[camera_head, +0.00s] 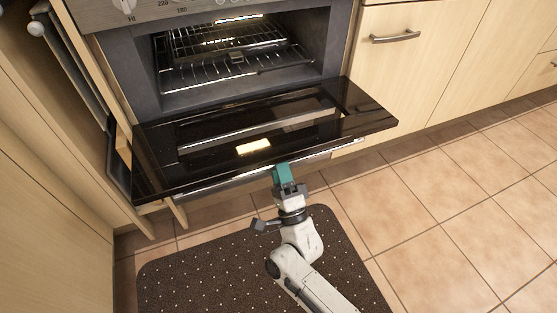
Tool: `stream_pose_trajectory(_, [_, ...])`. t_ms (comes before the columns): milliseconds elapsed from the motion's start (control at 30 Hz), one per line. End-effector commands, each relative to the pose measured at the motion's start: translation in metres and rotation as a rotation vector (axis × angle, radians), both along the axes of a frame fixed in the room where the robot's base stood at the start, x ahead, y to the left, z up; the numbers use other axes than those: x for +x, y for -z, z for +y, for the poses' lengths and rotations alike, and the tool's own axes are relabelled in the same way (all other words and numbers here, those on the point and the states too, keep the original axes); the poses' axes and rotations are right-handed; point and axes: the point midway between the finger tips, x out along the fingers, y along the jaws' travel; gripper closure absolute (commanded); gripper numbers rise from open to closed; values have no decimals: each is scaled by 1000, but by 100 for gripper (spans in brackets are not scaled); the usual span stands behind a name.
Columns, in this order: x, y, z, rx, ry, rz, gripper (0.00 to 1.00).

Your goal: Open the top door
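The oven door (170,178) is a dark glass panel, hinged at its bottom and folded down to about horizontal. Its metal handle bar (225,183) runs along the front edge. The oven cavity (225,65) above is exposed, with wire racks inside. My gripper (282,175), with teal fingers, is at the door's front edge close to the handle bar, right of the door's middle. I cannot tell whether it touches the handle or whether its fingers are apart.
A wooden cabinet with a metal handle (395,36) stands right of the oven. Wooden fronts and another open door (75,65) stand close on the left. A dark dotted mat (190,275) lies under my arm. The tiled floor (450,220) on the right is clear.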

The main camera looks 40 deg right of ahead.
Motion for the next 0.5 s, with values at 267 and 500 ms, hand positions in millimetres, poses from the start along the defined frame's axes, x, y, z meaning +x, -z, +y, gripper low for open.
stream_pose_trajectory(267, [-30,26,8,-1,0,8,49])
stream_pose_trajectory(500, [-62,54,16,1,2,5,49])
